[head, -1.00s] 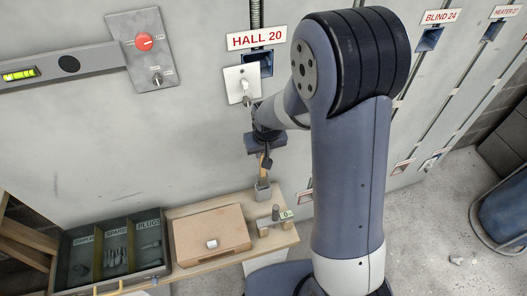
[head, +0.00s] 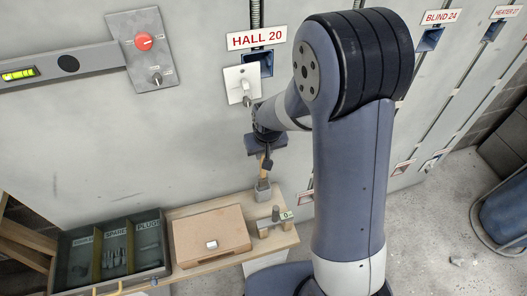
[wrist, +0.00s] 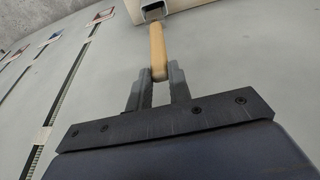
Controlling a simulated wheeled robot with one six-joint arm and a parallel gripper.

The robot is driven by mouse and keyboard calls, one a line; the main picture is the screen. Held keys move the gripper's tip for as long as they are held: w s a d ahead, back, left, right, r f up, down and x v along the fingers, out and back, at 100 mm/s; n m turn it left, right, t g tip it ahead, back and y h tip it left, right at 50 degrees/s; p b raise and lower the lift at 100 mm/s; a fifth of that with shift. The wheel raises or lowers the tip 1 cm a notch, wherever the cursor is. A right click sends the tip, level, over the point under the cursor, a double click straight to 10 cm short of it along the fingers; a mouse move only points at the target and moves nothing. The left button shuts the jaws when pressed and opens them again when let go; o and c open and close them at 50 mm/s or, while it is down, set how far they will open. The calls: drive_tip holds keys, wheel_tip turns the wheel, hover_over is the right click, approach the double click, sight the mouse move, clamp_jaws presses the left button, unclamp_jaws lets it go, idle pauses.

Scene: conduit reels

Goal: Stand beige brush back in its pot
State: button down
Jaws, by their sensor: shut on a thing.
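The beige brush (wrist: 157,50) shows as a light wooden handle between my gripper's fingers. In the head view, my gripper (head: 265,152) points down over the back of the wooden shelf and is shut on the handle. The wrist view shows my gripper's two grey fingers (wrist: 158,88) on either side of the handle end. A small grey square pot (head: 263,191) stands on the shelf right below. In the wrist view, the handle runs to the pot's dark square opening (wrist: 153,9). The bristle end is hidden, and I cannot tell how deep it sits.
A small stand with a grey peg (head: 275,214) is at the right. A dark sectioned tray (head: 112,252) lies further left. The wall with a white switch plate (head: 241,85) rises behind.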

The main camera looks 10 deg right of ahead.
drive_tip(key=shift+f, duration=0.2)
drive_tip(key=shift+f+b, duration=3.7)
drive_tip(key=shift+f, duration=0.45)
drive_tip(key=c, duration=1.2)
unclamp_jaws()
drive_tip(key=v, duration=1)
drive_tip(key=shift+r+p, duration=0.4)
drive_tip(key=shift+p, duration=0.05)
